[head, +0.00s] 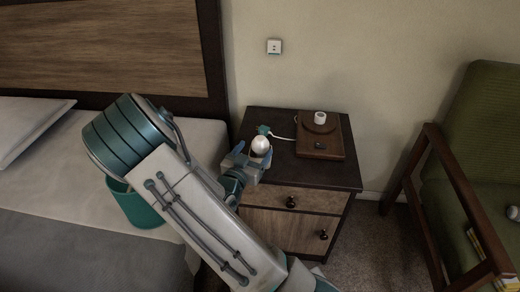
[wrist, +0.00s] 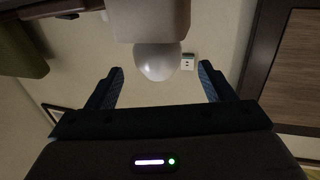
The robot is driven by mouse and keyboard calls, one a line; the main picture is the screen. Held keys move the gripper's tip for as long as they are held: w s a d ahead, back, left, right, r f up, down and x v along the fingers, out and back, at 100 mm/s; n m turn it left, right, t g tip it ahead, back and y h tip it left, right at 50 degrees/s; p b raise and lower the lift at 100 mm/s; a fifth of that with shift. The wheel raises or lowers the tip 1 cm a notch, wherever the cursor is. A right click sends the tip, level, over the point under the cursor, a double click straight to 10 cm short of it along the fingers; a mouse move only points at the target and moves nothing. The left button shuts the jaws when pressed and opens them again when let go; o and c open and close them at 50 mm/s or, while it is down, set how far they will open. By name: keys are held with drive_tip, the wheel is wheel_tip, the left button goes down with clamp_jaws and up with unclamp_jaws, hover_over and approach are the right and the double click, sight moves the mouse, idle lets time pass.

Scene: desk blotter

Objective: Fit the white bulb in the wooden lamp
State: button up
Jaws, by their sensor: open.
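The white bulb (head: 261,145) is at the left part of the nightstand top, beside my gripper (head: 251,158). In the wrist view, which looks upside down, the rounded white bulb (wrist: 157,62) shows between the lines of the two spread fingers of my gripper (wrist: 162,76), with gaps on both sides. A pale block adjoins the bulb at the top of that view; I cannot tell what it is. My gripper is open. The wooden lamp (head: 319,145) lies back right on the nightstand, with a white socket (head: 320,118) on a round wooden disc. The socket looks empty.
The dark nightstand (head: 345,174) has free top around the lamp. A white cord (head: 283,138) runs left from the lamp. A bed with a wooden headboard (head: 110,45) is left, a green armchair (head: 480,110) right.

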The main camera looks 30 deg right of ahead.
sight(262, 141)
drive_tip(key=x, duration=0.2)
drive_tip(key=b+x, duration=0.1)
drive_tip(key=x, duration=0.3)
drive_tip(key=shift+w+d+f, duration=0.1)
drive_tip(key=shift+d+f, duration=0.15)
drive_tip(key=c, duration=1)
